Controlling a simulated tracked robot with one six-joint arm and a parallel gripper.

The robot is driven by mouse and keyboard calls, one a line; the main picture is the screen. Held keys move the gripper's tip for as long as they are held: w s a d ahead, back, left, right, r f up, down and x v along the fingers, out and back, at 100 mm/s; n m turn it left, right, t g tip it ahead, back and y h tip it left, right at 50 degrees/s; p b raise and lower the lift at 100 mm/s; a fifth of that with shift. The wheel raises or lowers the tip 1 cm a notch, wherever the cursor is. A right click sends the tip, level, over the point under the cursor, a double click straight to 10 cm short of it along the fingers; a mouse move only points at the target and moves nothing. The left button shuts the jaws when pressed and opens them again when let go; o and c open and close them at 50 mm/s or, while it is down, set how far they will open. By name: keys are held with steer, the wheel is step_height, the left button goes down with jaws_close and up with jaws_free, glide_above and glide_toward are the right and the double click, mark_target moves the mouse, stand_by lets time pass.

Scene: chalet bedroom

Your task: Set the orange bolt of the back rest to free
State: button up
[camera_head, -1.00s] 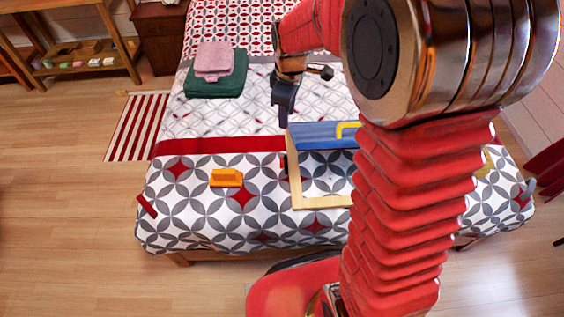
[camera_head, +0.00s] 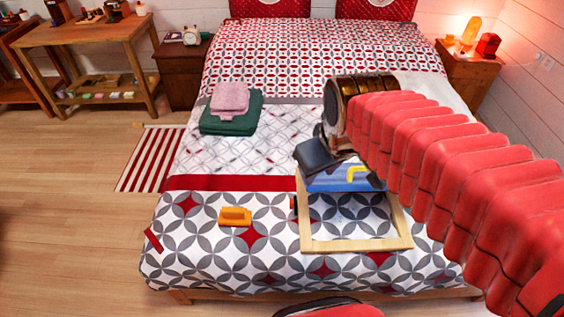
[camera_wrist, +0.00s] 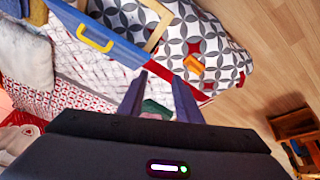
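The back rest lies on the bed as a pale wooden frame (camera_head: 306,230) with a blue panel (camera_head: 345,183) at its far end, and a yellow handle (camera_head: 357,172) on the panel. A small orange-red piece (camera_head: 293,202) shows at the frame's left side; it is too small to tell its setting. My gripper (camera_head: 312,158) is above the panel's far left corner, apart from the bed. In the wrist view my gripper (camera_wrist: 160,76) has its fingers apart with nothing held. The blue panel (camera_wrist: 108,30) shows left of the fingers there.
A loose orange block (camera_head: 235,216) lies on the bed left of the frame. Folded pink (camera_head: 230,98) and green towels (camera_head: 243,121) are farther back. The patterned cover between the block and frame is clear. A wooden shelf table (camera_head: 90,55) stands back left.

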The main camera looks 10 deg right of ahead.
steer(key=s+m+t, duration=0.1)
steer(key=s+m, duration=0.2)
steer(key=s, duration=0.4)
steer(key=shift+r, duration=0.3)
steer(key=shift+s, duration=0.1)
